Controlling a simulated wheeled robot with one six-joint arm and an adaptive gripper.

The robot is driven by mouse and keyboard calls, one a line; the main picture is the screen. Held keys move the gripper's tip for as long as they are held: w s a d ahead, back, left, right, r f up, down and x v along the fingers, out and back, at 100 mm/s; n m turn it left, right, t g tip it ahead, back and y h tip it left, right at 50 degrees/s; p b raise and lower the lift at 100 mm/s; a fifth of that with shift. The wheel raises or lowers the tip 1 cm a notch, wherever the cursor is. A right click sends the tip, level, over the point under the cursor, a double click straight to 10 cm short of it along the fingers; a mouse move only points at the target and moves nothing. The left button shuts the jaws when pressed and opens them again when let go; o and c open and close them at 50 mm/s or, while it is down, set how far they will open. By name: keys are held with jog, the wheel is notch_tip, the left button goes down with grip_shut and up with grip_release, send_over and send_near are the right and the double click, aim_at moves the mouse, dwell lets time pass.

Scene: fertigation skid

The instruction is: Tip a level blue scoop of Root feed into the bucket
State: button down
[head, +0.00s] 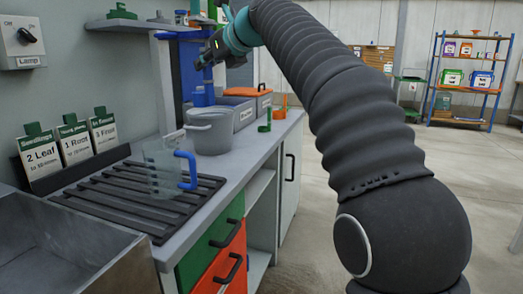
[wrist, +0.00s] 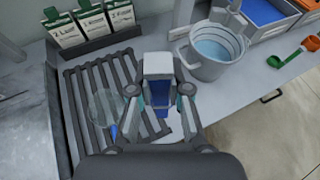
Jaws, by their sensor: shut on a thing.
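My gripper (head: 206,60) is raised above the bench. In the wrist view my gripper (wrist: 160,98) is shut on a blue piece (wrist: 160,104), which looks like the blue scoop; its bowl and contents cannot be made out. The bucket (head: 209,132) is light grey and stands upright on the bench. In the wrist view the bucket (wrist: 208,65) holds bluish water and lies ahead and right of my gripper. A feed bin (head: 238,107) stands behind the bucket; its label is too small to read.
A clear jug with a blue handle (head: 187,171) stands on the dark slatted rack (head: 120,200). A green scoop (head: 265,126) and an orange scoop (head: 281,107) lie right of the bins. Cards (head: 75,141) reading Leaf, Root and Fruit stand along the wall.

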jog(key=shift+w+d+f, duration=0.25)
jog(key=shift+f, duration=0.2)
jog(key=s+d+f+m+t+h, duration=0.1)
jog(key=d+f+m+h, duration=0.3)
jog(key=d+f, duration=0.5)
jog(key=s+d+f+m+t+h, duration=0.1)
jog(key=d+f+m+h, duration=0.3)
jog(key=f, duration=2.3)
jog(key=s+d+f+m+t+h, duration=0.1)
jog(key=d+f+m+h, duration=0.3)
jog(key=d+f, duration=1.1)
notch_tip(320, 180, down, 4)
jog(key=shift+s+d+r+m+t+h, duration=0.15)
jog(key=shift+s+m+t+h, duration=0.2)
jog(key=shift+s+h, duration=0.55)
